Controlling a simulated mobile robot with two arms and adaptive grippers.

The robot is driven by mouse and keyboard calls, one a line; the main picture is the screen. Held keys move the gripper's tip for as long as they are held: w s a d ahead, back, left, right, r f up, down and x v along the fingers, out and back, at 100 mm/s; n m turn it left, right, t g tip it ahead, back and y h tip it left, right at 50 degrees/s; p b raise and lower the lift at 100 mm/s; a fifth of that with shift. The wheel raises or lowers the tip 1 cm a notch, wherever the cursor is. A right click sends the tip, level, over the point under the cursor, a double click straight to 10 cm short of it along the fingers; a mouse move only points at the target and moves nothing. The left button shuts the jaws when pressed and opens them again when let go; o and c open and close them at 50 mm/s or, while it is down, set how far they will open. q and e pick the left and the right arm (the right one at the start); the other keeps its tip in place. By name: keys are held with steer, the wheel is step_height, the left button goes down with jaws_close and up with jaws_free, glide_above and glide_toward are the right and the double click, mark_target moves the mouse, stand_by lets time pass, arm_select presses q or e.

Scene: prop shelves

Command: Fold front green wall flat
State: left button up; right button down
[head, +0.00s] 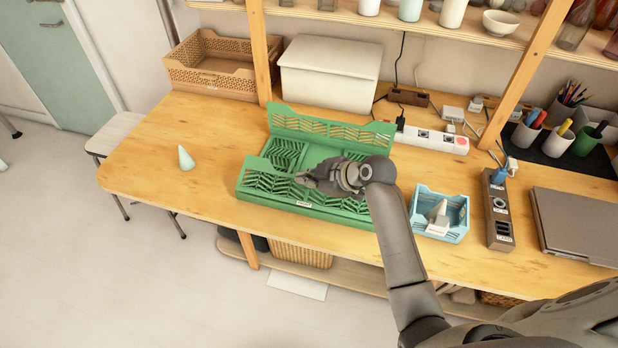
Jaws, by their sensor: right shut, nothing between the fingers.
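The green crate (262,163) stands on the wooden table below the shelf. Its back wall (330,125) stands upright. Its slatted front wall (265,184) lies along the near side, above a low rim with a white label; I cannot tell how far it is tilted. My right gripper (304,178) is shut and empty, over the front part of the crate with its fingers pointing left. The gripper and wrist hide the crate's middle and right part, and whether the fingers touch the wall is unclear. My left gripper is out of view.
A small blue crate (428,192) with a pale object stands right of my right arm. A tan crate (211,72) and a white box (331,70) stand behind. A pale cone (186,159) stands on the left, with free table around it. A power strip (432,137) lies behind right.

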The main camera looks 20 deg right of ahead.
steer(key=shift+f, duration=0.2)
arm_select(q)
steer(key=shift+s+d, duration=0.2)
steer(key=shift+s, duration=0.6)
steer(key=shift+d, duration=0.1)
arm_select(e)
steer(key=shift+w, duration=0.1)
steer(key=shift+w+d+g+p, duration=0.25)
steer(key=shift+w+g+p, duration=0.1)
steer(key=shift+g+p, duration=0.05)
steer(key=shift+w+d+f+m+g+y, duration=0.2)
steer(key=shift+m+g+y, duration=0.1)
steer(key=shift+m, duration=0.1)
steer(key=shift+w+d+f+m+g+y, duration=0.25)
steer(key=shift+w+f+m+g+y, duration=0.1)
steer(key=shift+f+g, duration=0.1)
steer(key=shift+w+d+f+b, duration=0.2)
steer(key=shift+w+f+b, duration=0.2)
steer(key=shift+b, duration=0.3)
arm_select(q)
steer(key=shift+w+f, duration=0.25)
arm_select(e)
steer(key=shift+r, duration=0.1)
